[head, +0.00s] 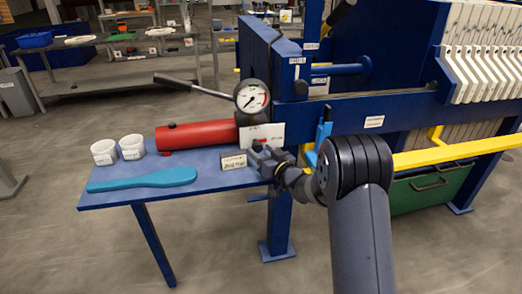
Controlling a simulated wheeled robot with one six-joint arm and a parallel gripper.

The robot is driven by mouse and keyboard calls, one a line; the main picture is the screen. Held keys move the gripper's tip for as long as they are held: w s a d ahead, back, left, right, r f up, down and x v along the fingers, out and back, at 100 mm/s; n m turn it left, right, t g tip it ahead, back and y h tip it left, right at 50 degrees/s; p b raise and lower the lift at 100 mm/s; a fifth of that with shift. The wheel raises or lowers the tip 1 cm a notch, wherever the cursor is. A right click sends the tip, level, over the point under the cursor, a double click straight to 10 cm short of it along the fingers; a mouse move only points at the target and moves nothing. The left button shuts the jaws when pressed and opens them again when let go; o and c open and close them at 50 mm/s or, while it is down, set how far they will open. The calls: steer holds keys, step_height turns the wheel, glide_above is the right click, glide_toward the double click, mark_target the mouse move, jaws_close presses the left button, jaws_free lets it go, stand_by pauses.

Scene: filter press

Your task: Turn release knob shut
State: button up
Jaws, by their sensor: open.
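A red hydraulic pump cylinder (200,135) lies on the blue side table (115,197). A round pressure gauge (252,97) stands above its right end. A white labelled plate (275,130) is below the gauge. My gripper (262,152) is open just in front of the plate's lower edge. I cannot make out the release knob; it may be hidden behind my gripper. Whether my fingers touch anything there is too small to tell.
A pump lever (195,88) sticks out to the upper left. A small sign (234,162), two white cups (131,147) and a teal paddle-shaped tool (143,179) are on the table. The blue press frame (400,112) and a yellow rail (455,152) stand to the right.

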steer(key=shift+w+a, duration=0.25)
steer(key=shift+w, duration=0.1)
steer(key=c, duration=1)
